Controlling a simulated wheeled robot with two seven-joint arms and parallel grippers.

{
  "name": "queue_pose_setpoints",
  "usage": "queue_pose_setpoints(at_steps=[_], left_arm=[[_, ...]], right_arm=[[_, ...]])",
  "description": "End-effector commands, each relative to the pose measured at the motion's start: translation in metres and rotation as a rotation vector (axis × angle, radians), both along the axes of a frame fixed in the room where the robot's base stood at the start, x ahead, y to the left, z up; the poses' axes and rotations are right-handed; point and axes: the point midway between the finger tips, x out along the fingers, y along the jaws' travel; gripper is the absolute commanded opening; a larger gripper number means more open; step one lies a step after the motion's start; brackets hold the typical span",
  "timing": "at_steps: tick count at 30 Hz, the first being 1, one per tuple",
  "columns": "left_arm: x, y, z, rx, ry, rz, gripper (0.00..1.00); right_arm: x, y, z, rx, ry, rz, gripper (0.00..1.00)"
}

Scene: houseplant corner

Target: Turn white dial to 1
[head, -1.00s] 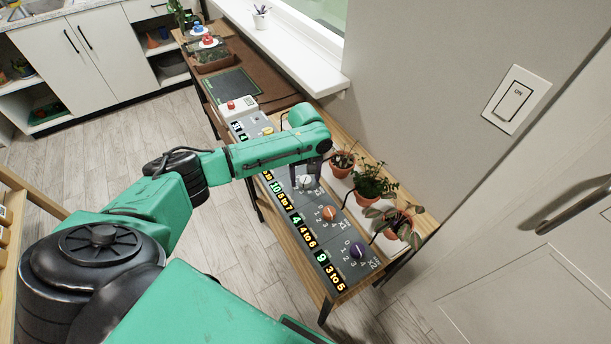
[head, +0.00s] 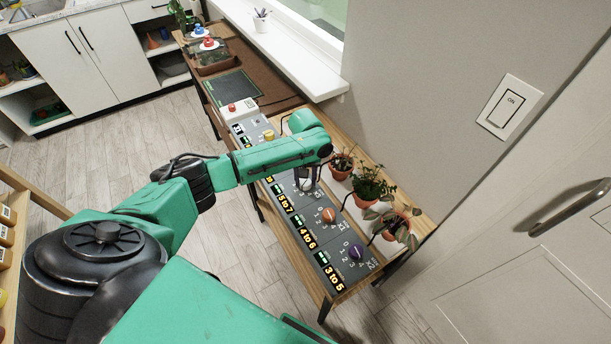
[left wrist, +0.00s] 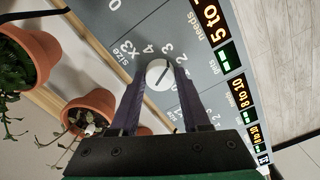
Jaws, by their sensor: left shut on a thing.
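The white dial (left wrist: 160,73) is round with a dark pointer line, on a grey panel (left wrist: 206,75) with printed numbers around it. In the left wrist view it sits between my left gripper's two dark fingertips (left wrist: 160,82), which are shut on its sides. I cannot surely read which number the line meets. In the head view my left gripper (head: 306,180) reaches down onto the panel and hides most of the dial. My right gripper is not in view.
An orange dial (head: 329,215) and a purple dial (head: 355,252) are nearer on the panel; a yellow one (head: 268,135) is farther back. Potted plants (head: 371,187) stand close along the panel's wall side. A wall switch (head: 509,105) reads ON.

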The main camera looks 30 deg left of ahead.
Motion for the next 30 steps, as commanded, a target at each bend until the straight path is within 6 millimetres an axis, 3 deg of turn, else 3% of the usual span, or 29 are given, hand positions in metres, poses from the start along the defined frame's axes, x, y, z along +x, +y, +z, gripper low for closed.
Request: queue_pose_setpoints(at_steps=[12, 30], left_arm=[[-0.001, 0.0, 0.002, -0.002, 0.004, -0.388, 0.0], [0.0, -0.001, 0.001, -0.002, 0.001, -0.932, 0.0]], right_arm=[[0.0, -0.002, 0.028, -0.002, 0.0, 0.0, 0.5], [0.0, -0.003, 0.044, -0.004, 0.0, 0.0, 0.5]])
